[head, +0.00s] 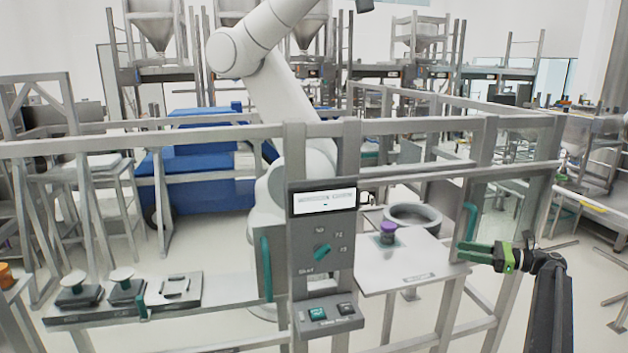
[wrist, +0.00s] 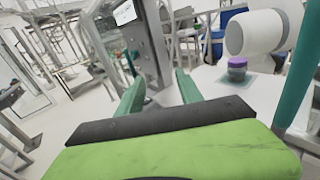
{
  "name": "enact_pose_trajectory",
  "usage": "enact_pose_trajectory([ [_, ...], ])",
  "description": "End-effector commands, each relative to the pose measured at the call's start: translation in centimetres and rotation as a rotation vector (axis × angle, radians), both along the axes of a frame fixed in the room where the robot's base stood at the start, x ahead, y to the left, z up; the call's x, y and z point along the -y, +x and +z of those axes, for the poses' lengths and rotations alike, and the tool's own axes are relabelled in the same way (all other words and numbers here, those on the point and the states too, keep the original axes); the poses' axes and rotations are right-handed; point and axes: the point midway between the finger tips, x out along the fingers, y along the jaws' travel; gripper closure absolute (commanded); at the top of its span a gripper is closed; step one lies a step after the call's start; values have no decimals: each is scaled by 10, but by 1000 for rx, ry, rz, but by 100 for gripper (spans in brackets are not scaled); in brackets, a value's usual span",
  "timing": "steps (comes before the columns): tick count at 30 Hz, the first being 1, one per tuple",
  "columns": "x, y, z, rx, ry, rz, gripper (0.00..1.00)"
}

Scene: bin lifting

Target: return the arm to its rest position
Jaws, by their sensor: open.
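My gripper (head: 474,251) is at the right in the head view, in front of the metal railing and pointing left. In the wrist view its two green fingers (wrist: 160,92) stand apart with nothing between them, so it is open and empty. My dark arm comes up from the lower right corner of the head view. A teal handle (head: 469,222) on the railing gate is close behind the gripper; I cannot tell whether they touch.
A control panel (head: 323,251) stands at the railing's middle. A purple-lidded jar (head: 388,234) sits on a white table (head: 425,268) beyond; it also shows in the wrist view (wrist: 237,69). A large white robot arm (head: 290,110) stands behind the railing. Open floor lies at the right.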

Motion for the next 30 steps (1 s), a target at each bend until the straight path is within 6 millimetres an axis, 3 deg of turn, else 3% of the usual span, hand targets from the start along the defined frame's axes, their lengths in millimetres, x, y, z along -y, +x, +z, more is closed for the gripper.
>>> enact_pose_trajectory([
  [1, -45, 8, -5, -15, -17, 48, 57],
  [4, -132, 17, -22, -54, -80, 143, 57],
  [8, -244, 10, -53, -70, -218, 268, 57],
  [12, -355, -24, -96, -25, -435, 426, 57],
  [15, -420, -64, -131, 58, -632, 562, 57],
  [18, -463, -116, -168, 189, -864, 731, 57],
  [21, -470, -168, -201, 366, -1120, 939, 57],
  [23, -455, -191, -215, 475, -1266, 1067, 57],
  [24, -435, -204, -222, 542, -1356, 1156, 57],
  [27, -392, -217, -230, 678, -1509, 1358, 57],
  [30, -372, -212, -230, 793, -1566, 1511, 57],
])
